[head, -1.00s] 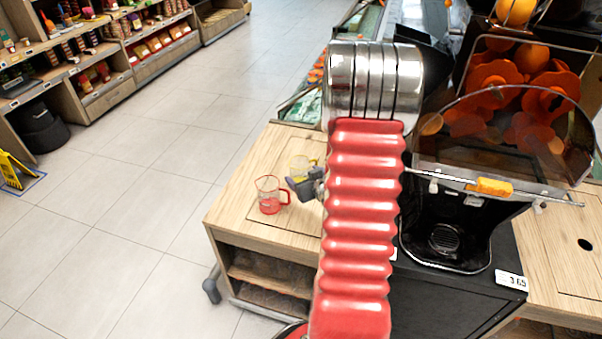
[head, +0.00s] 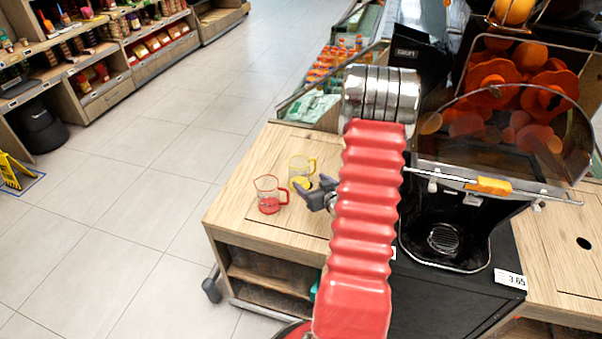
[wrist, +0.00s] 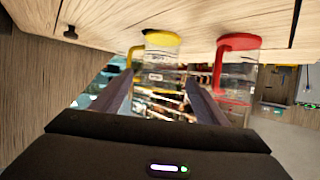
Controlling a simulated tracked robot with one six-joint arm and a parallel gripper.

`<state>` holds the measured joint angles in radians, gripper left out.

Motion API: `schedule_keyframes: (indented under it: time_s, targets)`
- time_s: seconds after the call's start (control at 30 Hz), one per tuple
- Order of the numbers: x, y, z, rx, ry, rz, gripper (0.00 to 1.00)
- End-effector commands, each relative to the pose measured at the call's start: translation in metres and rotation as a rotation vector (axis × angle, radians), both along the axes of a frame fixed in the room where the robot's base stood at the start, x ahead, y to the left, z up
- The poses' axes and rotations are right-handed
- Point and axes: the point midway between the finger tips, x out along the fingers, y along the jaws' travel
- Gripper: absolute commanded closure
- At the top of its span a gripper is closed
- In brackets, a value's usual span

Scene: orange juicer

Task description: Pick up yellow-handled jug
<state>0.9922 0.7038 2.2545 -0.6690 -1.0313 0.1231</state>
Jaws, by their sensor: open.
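The yellow-handled jug (head: 299,168) is a clear jug standing upright on the wooden counter, with its handle to the right in the head view. The red-handled jug (head: 268,197) stands in front and to the left of it. My gripper (head: 316,184) is open and empty, just to the right of and in front of the yellow-handled jug. The wrist view is upside down. There, the yellow-handled jug (wrist: 161,76) lines up between my open fingers (wrist: 160,80), beyond the tips or near them; contact cannot be told. The red-handled jug (wrist: 237,72) is to the right of the fingers.
The counter top (head: 240,180) is bare around the jugs, with its edge on the left. The black juicer (head: 440,215) stands right of my arm, with an orange-handled bar (head: 490,186). Open shelves (head: 268,270) lie below the counter.

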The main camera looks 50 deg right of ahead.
Motion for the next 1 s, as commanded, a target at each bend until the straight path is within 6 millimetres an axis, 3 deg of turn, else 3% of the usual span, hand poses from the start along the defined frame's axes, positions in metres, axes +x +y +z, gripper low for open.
schedule_keyframes:
  time_s: [0.4, 0.83, 1.0]
  targets:
    - [0.05, -0.02, -0.022, -0.001, -0.001, 0.001, 0.32]
    - [0.054, -0.022, -0.024, 0.0, 0.0, 0.0, 0.32]
    - [0.068, -0.026, -0.03, 0.0, 0.001, 0.001, 0.32]
